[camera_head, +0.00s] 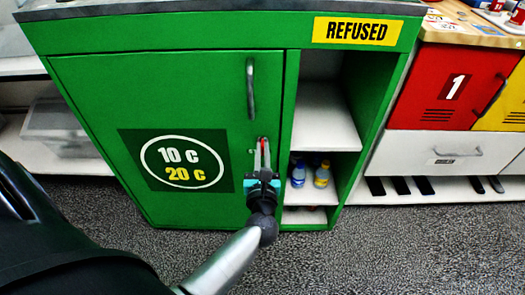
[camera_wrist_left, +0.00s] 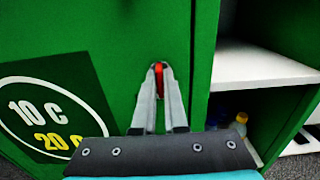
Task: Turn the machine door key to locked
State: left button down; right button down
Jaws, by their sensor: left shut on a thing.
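The green machine door (camera_head: 185,95) is closed, with a grey vertical handle (camera_head: 250,88) near its right edge. A small red key (camera_wrist_left: 159,78) sits on the door below the handle; its top shows at the fingertips in the head view. My left gripper (camera_wrist_left: 160,70) reaches up to the door and is shut on the key, its fingertips at either side of it. The left gripper also shows in the head view (camera_head: 262,145). The fingers hide most of the key, so I cannot tell its exact turn. My right gripper is not in view.
Open white shelves (camera_head: 325,118) under the "REFUSED" sign (camera_head: 355,31) stand right of the door, with small bottles (camera_head: 321,174) low down. A red locker (camera_head: 450,88) and a white drawer (camera_head: 445,148) are farther right. The grey speckled floor (camera_head: 400,245) in front is clear.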

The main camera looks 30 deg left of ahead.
pick_arm(q)
jog(key=shift+m+p, duration=0.4)
jog(key=shift+m, duration=0.3)
jog(key=shift+m+p, duration=0.55)
jog(key=shift+m, duration=0.65)
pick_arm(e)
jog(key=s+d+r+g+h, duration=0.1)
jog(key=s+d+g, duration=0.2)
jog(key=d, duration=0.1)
pick_arm(q)
jog(key=shift+d+m+p, duration=0.1)
jog(key=shift+m+p, duration=0.3)
jog(key=shift+m, duration=0.5)
jog(key=shift+w+f+m+p, duration=0.1)
jog(key=shift+m+p, duration=1)
jog(key=shift+m, duration=2)
jog(key=shift+f+m+p, duration=0.1)
jog(key=shift+m+p, duration=1)
jog(key=shift+m, duration=2)
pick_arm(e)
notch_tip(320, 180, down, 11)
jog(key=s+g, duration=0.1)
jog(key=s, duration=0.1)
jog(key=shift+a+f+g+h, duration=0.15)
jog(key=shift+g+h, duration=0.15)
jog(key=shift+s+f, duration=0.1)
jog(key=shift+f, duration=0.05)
